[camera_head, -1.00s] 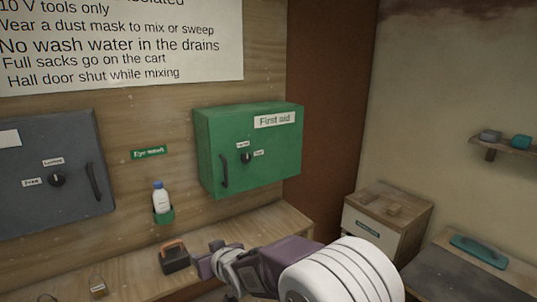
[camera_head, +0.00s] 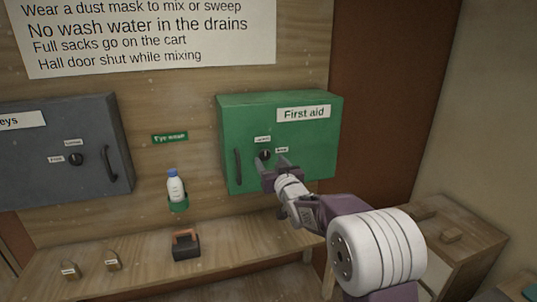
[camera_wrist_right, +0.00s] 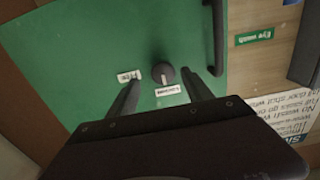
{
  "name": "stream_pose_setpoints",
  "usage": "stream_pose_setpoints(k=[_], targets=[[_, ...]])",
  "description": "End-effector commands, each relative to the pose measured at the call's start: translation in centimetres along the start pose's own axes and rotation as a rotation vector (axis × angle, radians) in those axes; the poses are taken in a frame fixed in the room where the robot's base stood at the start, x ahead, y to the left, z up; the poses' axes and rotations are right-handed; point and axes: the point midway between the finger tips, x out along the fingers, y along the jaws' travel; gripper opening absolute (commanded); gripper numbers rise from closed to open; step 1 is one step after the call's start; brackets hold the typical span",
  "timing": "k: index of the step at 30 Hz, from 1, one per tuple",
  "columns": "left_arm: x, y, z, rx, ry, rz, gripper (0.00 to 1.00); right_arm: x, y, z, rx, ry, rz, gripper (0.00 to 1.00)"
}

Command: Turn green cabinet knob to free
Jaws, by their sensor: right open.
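The green First aid cabinet (camera_head: 300,165) hangs on the board wall in the head view, its door shut. Its round dark knob (camera_head: 264,155) has one small label above and one to the right. In the right wrist view, upside down, the knob (camera_wrist_right: 162,74) shows with the Free label (camera_wrist_right: 130,75) at its left and the Locked label (camera_wrist_right: 167,90) below. My right gripper (camera_head: 274,166) is open at the knob. In the wrist view, the knob appears between its fingertips (camera_wrist_right: 160,78); contact cannot be told. My left gripper is out of view.
The green cabinet's bar handle (camera_head: 238,167) is close left of the knob. A grey key cabinet (camera_head: 40,165) with its own knob hangs further left. A bottle (camera_head: 175,187) sits in a green holder. A bench below holds padlocks (camera_head: 113,261) and a dark box (camera_head: 186,247).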

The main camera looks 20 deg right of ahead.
Motion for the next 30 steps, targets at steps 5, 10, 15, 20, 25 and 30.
stream_pose_setpoints(k=[5,10,15,20,25,30], targets=[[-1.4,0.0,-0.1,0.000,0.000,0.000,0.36,2.9,-0.1,-0.2,-0.001,-0.001,-0.001,0.59],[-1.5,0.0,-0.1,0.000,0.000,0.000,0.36,3.8,-0.1,-0.1,-0.001,0.000,-0.001,0.59],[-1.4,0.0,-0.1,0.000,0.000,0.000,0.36,3.8,-0.1,0.0,-0.001,0.000,-0.001,0.59],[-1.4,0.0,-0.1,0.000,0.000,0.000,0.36,3.8,0.0,0.0,0.000,0.000,0.000,0.20],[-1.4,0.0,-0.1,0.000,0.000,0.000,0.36,3.8,0.0,0.0,0.000,0.000,0.000,0.00],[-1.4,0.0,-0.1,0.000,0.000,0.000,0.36,3.8,-0.1,0.0,0.006,0.001,-0.001,0.00]])
